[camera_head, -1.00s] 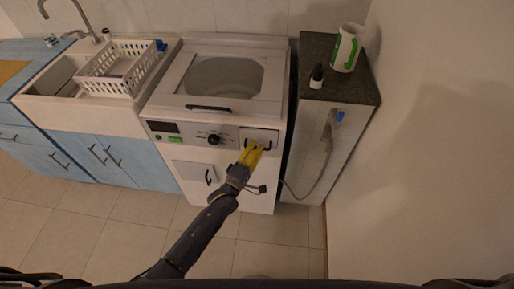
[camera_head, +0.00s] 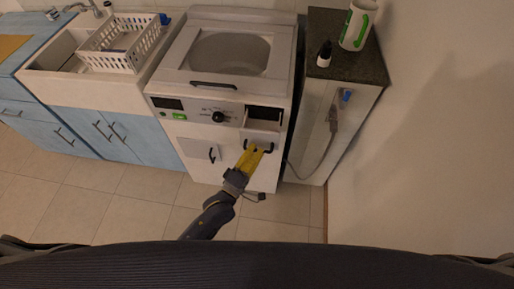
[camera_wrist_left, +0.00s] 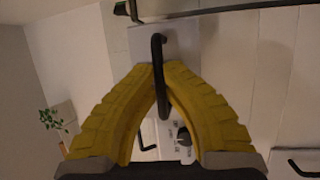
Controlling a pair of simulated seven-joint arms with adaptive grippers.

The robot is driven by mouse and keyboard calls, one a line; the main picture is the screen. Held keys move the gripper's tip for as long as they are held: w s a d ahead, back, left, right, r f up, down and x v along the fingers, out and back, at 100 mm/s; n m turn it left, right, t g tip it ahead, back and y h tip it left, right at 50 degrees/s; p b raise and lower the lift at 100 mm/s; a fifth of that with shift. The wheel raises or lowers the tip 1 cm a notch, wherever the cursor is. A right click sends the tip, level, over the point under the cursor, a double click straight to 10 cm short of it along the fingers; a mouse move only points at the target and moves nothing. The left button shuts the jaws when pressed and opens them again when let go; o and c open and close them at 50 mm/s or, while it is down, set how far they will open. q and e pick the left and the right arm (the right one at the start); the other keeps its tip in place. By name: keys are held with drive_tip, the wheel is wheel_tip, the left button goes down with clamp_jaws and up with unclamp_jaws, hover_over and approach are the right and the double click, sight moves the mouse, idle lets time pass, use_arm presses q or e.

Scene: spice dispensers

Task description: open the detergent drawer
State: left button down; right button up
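The washing machine (camera_head: 178,141) is white with a top window and a control panel. Its detergent drawer (camera_head: 262,135), at the panel's right end, is pulled out toward me, and a dark cavity shows behind its front. The drawer's black handle (camera_head: 270,148) is on that front. My left gripper (camera_head: 254,149) has yellow fingers at the handle. In the left wrist view the fingertips (camera_wrist_left: 160,70) close in on both sides of the dark handle (camera_wrist_left: 158,47), near the pale drawer front (camera_wrist_left: 185,42). My right gripper is in no view.
A dark-topped cabinet (camera_head: 315,110) stands right of the machine, with a small black bottle (camera_head: 324,55) and a white-green container (camera_head: 356,27) on top. A hose (camera_head: 318,157) hangs at its front. A white basket (camera_head: 122,48) sits at the sink. The floor in front is clear.

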use_arm(q)
drive_tip(key=c, duration=1.5)
unclamp_jaws()
drive_tip(key=shift+s, duration=0.15)
drive_tip(key=v, duration=1.1)
drive_tip(key=shift+s+a, duration=0.15)
drive_tip(key=shift+s, duration=0.15)
